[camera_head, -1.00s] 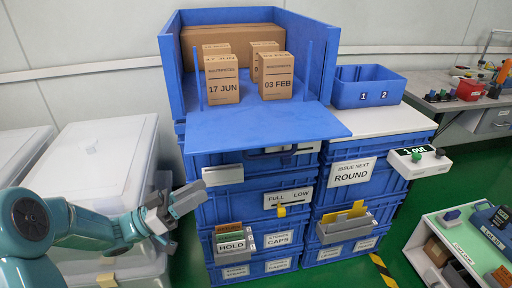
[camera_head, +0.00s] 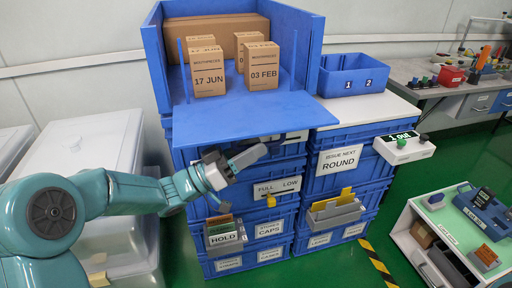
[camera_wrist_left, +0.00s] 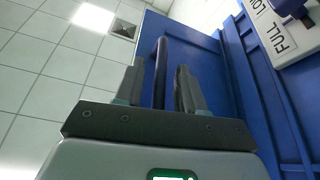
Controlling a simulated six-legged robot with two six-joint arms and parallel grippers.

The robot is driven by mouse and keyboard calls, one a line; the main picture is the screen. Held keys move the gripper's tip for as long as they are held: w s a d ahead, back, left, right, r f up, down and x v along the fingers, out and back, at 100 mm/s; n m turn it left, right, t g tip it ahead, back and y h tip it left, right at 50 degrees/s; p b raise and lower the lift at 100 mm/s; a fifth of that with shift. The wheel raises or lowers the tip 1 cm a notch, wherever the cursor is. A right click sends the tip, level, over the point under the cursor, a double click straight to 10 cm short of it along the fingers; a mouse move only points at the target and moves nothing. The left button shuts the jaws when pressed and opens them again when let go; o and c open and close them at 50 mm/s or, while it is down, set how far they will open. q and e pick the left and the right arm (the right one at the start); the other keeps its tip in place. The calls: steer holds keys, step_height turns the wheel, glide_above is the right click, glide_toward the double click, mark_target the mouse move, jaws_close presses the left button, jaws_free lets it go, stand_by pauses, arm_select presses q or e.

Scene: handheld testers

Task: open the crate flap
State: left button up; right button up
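The blue crate (camera_head: 157,62) stands on top of the stack, its front open. Its blue flap (camera_head: 255,115) lies out flat in front, toward me. My right gripper is not in view.
Cartons (camera_head: 205,75) stand inside the crate. Below the flap are blue crates with labels, a FULL/LOW sign (camera_head: 278,187) and small card trays (camera_head: 335,212).

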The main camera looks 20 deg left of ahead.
mark_target(257, 135)
arm_select(q)
steer(key=shift+w+d+r, duration=0.3)
steer(key=shift+w+d, duration=0.1)
steer(key=shift+d, duration=0.1)
jaws_close()
step_height(257, 135, up, 3)
steer(key=n+y+p, duration=0.1)
steer(key=n+p, duration=0.1)
steer(key=p, duration=0.1)
steer(key=shift+s+d+r+t+p, duration=0.1)
steer(key=shift+s+t+p, duration=0.05)
steer(key=shift+t+p, duration=0.25)
steer(key=shift+r+n, duration=0.1)
steer(key=shift+n, duration=0.5)
